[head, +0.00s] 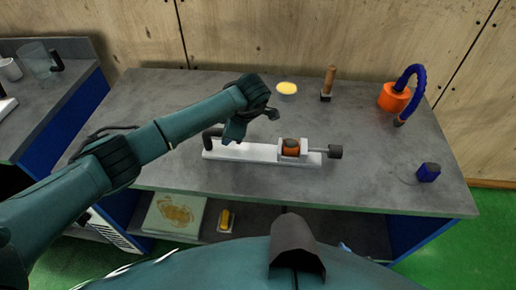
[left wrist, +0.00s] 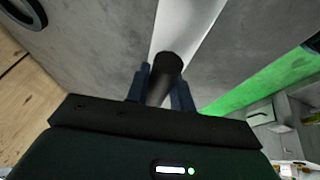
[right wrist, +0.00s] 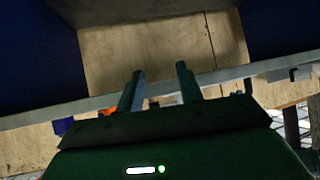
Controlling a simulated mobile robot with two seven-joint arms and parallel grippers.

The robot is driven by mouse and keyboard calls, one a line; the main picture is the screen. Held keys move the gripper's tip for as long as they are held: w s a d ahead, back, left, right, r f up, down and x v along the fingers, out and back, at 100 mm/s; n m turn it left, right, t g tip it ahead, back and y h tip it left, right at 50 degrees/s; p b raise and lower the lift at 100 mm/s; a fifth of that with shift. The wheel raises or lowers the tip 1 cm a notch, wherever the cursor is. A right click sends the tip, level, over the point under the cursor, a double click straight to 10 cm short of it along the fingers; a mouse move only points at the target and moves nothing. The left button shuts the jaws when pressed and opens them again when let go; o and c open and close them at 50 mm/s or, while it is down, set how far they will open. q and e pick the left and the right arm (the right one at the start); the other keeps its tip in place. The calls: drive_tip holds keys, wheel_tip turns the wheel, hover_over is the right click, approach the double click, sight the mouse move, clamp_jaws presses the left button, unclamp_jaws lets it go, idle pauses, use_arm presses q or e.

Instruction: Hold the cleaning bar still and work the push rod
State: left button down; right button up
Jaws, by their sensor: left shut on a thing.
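The white cleaning bar (head: 245,152) lies on the grey bench top, with a dark upright handle (head: 211,136) at its left end. A white block on the bar holds an orange-brown round part (head: 291,150). The push rod (head: 334,151), with a black knob, sticks out at the right end. My left gripper (head: 226,132) is at the left end of the bar. In the left wrist view my left gripper (left wrist: 161,84) is shut on the dark handle (left wrist: 165,75). My right gripper (right wrist: 160,72) is open and empty in the right wrist view; the head view does not show it.
Behind the bar stand a yellow-topped round dish (head: 287,88) and a wooden-handled brush (head: 328,83). An orange pot with a blue hose (head: 393,97) is at the back right. A small dark blue object (head: 428,172) lies front right. Bench around the knob is clear.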

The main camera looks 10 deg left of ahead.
drive_tip(key=shift+s, duration=0.15)
drive_tip(key=o, duration=0.4)
drive_tip(key=shift+s+f, duration=0.15)
drive_tip(key=shift+c, duration=0.2)
drive_tip(key=w+a+r+n+t+y, duration=0.2)
drive_tip(key=w+a+r, duration=0.1)
drive_tip(key=w+r, duration=0.6)
drive_tip(key=w+a+r+n+t+y, duration=0.2)
drive_tip(key=w+a+r+t, duration=0.15)
drive_tip(key=w+r, duration=0.55)
wheel_tip(320, 180, up, 2)
drive_tip(key=m+g+h, duration=0.7)
drive_tip(key=g, duration=0.9)
hover_over(336, 147)
wheel_tip(336, 147, down, 11)
drive_tip(key=shift+r, duration=0.2)
